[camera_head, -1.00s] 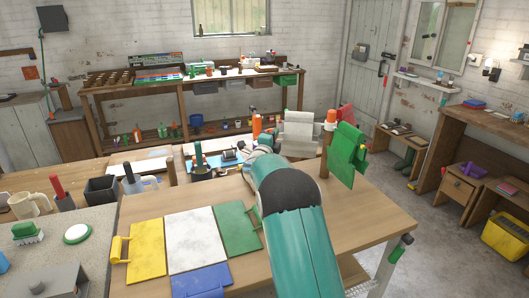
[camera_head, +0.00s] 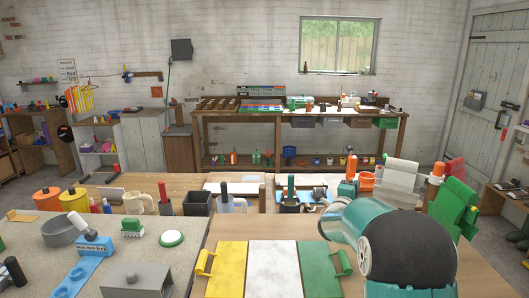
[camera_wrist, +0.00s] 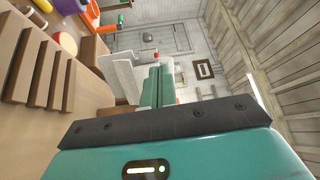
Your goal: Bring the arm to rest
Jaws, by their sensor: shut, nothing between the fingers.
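My arm (camera_head: 372,240), teal with a dark rounded joint, is folded at the lower right in the head view. It covers part of the wooden table, and my gripper cannot be made out there. In the wrist view the teal hand housing with a small lit indicator fills the bottom. Beyond its dark edge, my gripper (camera_wrist: 158,82) shows as two teal fingers lying together, with nothing held between them. Pale slab-like shapes (camera_wrist: 120,76) show just left of the fingers; I cannot tell whether they touch.
Yellow (camera_head: 226,270), white (camera_head: 273,268) and green (camera_head: 320,270) panels lie on the table. Upright grey (camera_head: 400,183) and green (camera_head: 456,208) pieces stand close behind my arm. A grey counter (camera_head: 60,262) with tools and pots is at left. A workbench (camera_head: 278,125) lines the far wall.

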